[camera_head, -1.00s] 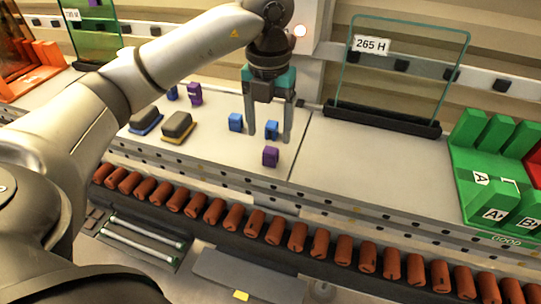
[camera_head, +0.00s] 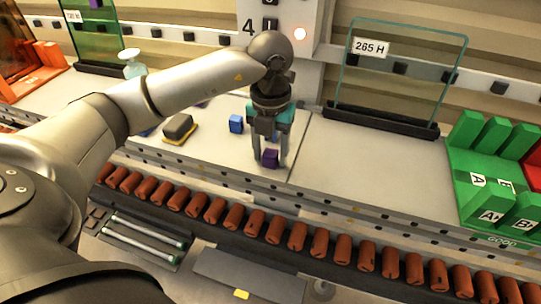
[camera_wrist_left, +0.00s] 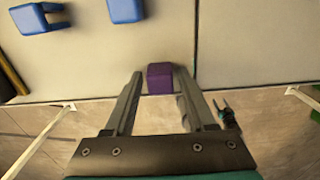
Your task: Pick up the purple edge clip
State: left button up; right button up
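A purple edge clip (camera_head: 270,158) sits on the light tabletop near its front edge. My left gripper (camera_head: 271,163) is over it, pointing down, with a finger on each side. In the left wrist view the purple clip (camera_wrist_left: 160,78) lies between the tips of the open fingers (camera_wrist_left: 160,82), closer to the right finger. Whether a finger touches it I cannot tell.
A blue clip (camera_head: 236,123) stands left of the gripper, and another is partly hidden behind it. A dark block with a yellow base (camera_head: 179,128) lies further left. A glass pane labelled 265 H (camera_head: 400,75) stands behind right. Brown rollers (camera_head: 320,243) run along the front.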

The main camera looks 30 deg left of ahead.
pick_arm(q)
grip_shut()
jog(key=shift+r, duration=0.15)
dwell(0.4)
